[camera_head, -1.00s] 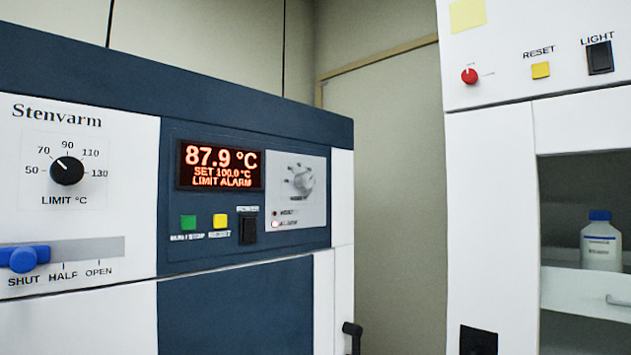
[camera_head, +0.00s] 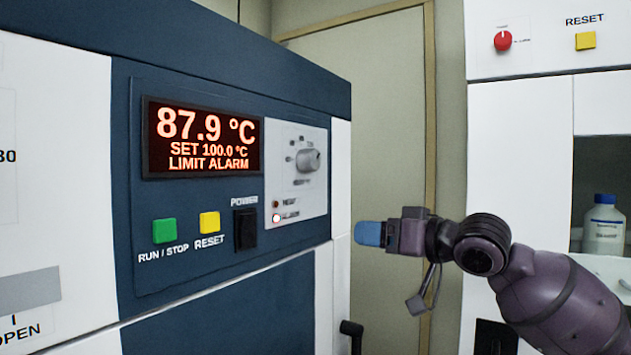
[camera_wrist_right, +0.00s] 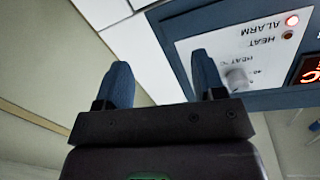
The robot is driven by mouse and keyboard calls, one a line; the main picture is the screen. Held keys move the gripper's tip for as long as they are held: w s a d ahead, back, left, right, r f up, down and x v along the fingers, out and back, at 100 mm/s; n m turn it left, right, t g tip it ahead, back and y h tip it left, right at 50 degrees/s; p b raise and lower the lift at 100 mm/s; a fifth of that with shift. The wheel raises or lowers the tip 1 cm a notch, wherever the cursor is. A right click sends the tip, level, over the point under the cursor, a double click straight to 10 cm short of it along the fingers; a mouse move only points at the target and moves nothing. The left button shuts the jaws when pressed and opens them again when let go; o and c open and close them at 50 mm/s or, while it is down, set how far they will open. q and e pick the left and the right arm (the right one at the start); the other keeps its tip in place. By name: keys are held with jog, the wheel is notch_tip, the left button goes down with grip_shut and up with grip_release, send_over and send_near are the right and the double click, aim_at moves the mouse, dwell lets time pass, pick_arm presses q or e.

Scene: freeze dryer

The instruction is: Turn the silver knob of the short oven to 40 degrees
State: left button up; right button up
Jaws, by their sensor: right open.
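The silver knob (camera_head: 308,160) sits on a pale panel (camera_head: 296,215) at the right of the short oven's blue front (camera_head: 200,90). It also shows in the right wrist view (camera_wrist_right: 237,79), just right of a fingertip. The marks round it are too small to read surely. My right gripper (camera_head: 368,233) has blue fingers and is in front of the oven, below and to the right of the knob. My left gripper is not in view.
The oven display (camera_head: 202,138) reads 87.9 °C, set 100.0 °C, limit alarm. Below it are a green button (camera_head: 164,231), a yellow reset button (camera_head: 209,222) and a black power switch (camera_head: 245,229). A white cabinet (camera_head: 515,130) with a red knob (camera_head: 503,41) stands at the right.

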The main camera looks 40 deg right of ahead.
jog(key=n+y, duration=0.2)
send_near(316, 160)
jog(key=x, duration=0.5)
jog(key=shift+w, duration=0.1)
jog(key=shift+b+x, duration=0.4)
jog(key=shift+x, duration=0.75)
jog(key=shift+w+a+f+b, duration=0.2)
jog(key=shift+w+b, duration=0.25)
jog(key=shift+b, duration=0.45)
jog(key=shift+w+a+b, duration=0.2)
jog(key=shift+w+b, duration=0.15)
jog(key=shift+b, duration=0.2)
jog(key=shift+w+a+b, duration=0.1)
jog(key=shift+w+b, duration=0.15)
jog(key=shift+b, duration=0.2)
jog(key=shift+w+r+b, duration=0.15)
jog(key=shift+w+b, duration=0.1)
jog(key=shift+b, duration=0.15)
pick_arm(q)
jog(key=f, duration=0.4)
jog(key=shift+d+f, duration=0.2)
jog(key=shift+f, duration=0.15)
